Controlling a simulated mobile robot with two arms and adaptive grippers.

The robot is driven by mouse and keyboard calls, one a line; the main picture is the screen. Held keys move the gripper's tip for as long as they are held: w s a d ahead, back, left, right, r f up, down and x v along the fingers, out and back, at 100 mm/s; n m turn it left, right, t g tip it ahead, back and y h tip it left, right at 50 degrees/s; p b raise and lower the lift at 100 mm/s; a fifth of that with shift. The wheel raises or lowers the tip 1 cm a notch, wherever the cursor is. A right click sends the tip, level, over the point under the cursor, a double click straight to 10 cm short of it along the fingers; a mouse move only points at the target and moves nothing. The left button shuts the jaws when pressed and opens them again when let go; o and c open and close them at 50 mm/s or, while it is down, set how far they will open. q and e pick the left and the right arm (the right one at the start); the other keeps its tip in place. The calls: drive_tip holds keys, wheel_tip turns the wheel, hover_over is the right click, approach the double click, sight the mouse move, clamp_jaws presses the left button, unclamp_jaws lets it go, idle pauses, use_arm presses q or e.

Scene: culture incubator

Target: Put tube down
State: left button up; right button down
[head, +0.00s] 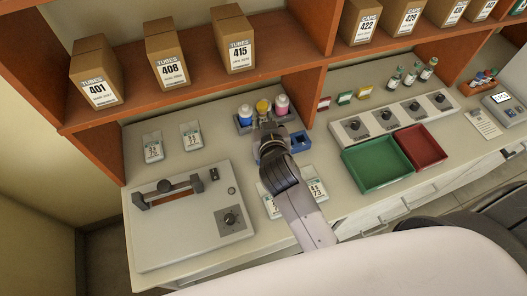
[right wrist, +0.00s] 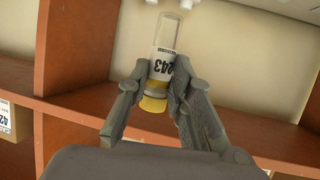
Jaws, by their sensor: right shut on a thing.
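My right gripper (head: 266,128) is over the back of the bench, below the shelf. In the right wrist view its two fingers (right wrist: 157,88) are shut on a tube (right wrist: 162,65) with a clear body, a yellow cap and a label reading 243. The cap points toward my palm. In the head view the tube's yellow cap (head: 263,106) shows just beyond the gripper, between a blue item (head: 245,118) and a pink-and-white item (head: 281,106). The gripper and arm hide what is under the tube, so I cannot tell whether it touches anything. My left gripper is out of view.
A dark blue holder (head: 300,141) stands right of my gripper. A grey device with a handle (head: 190,215) is at left. A green tray (head: 377,165), a red tray (head: 421,147) and a knobbed panel (head: 393,117) are at right. An orange-brown shelf (head: 200,88) overhangs the back.

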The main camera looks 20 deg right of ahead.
wheel_tip(320, 180, down, 10)
drive_tip(key=b, duration=0.8)
drive_tip(key=shift+f, duration=0.15)
drive_tip(key=shift+d+f+b, duration=0.1)
drive_tip(key=shift+f+b, duration=0.65)
wheel_tip(320, 180, down, 4)
drive_tip(key=b, duration=0.3)
drive_tip(key=shift+r, duration=0.2)
drive_tip(key=shift+f, duration=0.1)
drive_tip(key=shift+f+b, duration=0.15)
drive_tip(key=shift+b, duration=0.25)
drive_tip(key=c, duration=1.7)
unclamp_jaws()
